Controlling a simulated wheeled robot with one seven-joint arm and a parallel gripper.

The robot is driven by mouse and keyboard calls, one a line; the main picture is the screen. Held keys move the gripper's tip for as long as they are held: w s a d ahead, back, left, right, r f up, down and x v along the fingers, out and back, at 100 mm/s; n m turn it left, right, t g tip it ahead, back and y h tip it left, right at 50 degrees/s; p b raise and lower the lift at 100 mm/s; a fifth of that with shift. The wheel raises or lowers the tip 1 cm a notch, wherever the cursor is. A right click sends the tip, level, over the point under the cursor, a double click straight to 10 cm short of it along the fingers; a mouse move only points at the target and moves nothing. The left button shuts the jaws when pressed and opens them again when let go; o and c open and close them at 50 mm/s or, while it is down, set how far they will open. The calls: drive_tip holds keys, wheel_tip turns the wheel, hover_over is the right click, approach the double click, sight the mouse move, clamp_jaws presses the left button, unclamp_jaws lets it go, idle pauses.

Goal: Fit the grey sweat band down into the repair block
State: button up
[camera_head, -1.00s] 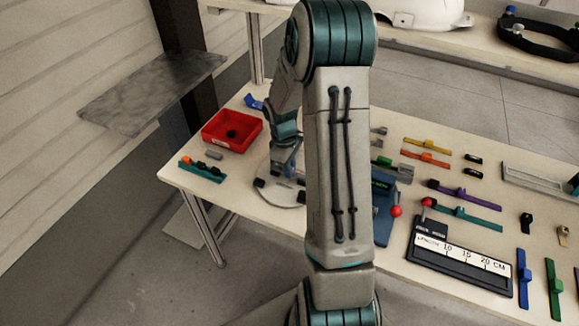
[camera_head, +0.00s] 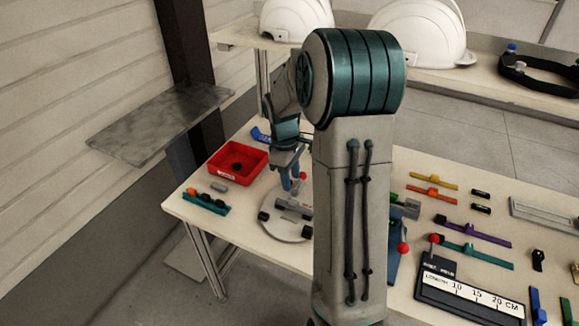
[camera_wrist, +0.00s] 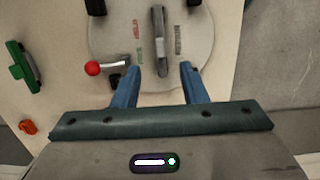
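A narrow grey piece (camera_wrist: 159,40), which looks like the sweat band, lies near the middle of a pale round plate (camera_wrist: 105,30) in the wrist view. It also shows on the plate in the head view (camera_head: 294,208). I cannot tell the repair block apart from the piece, or how deep the piece sits. My gripper (camera_wrist: 160,68) is open, with nothing held between its blue fingers. The fingers appear above the plate, with the near end of the grey piece between their tips in the picture. In the head view my gripper (camera_head: 291,182) is partly hidden by the arm.
A lever with a red knob (camera_wrist: 93,68) is left of the fingers on the plate. Black blocks (camera_head: 306,232) stand at the plate's rim. A red bin (camera_head: 238,160) and a teal rack (camera_head: 205,203) are to the left. A length gauge (camera_head: 470,295) and coloured strips lie right.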

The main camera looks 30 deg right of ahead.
wheel_tip(320, 180, up, 4)
drive_tip(key=shift+w+a+f, duration=0.15)
idle(0.6)
drive_tip(key=s+a+r+m+t, duration=0.2)
drive_tip(key=s+a, duration=0.4)
drive_tip(key=s, duration=0.4)
drive_tip(key=s+a+r+m+t, duration=0.2)
drive_tip(key=s+a+r+m, duration=0.2)
drive_tip(key=s+a, duration=0.3)
drive_tip(key=s+m, duration=0.1)
drive_tip(key=s, duration=0.2)
drive_tip(key=shift+r+m+y, duration=0.25)
drive_tip(key=shift+m+y, duration=0.05)
drive_tip(key=shift+y, duration=0.1)
drive_tip(key=shift+s, duration=0.1)
idle(0.4)
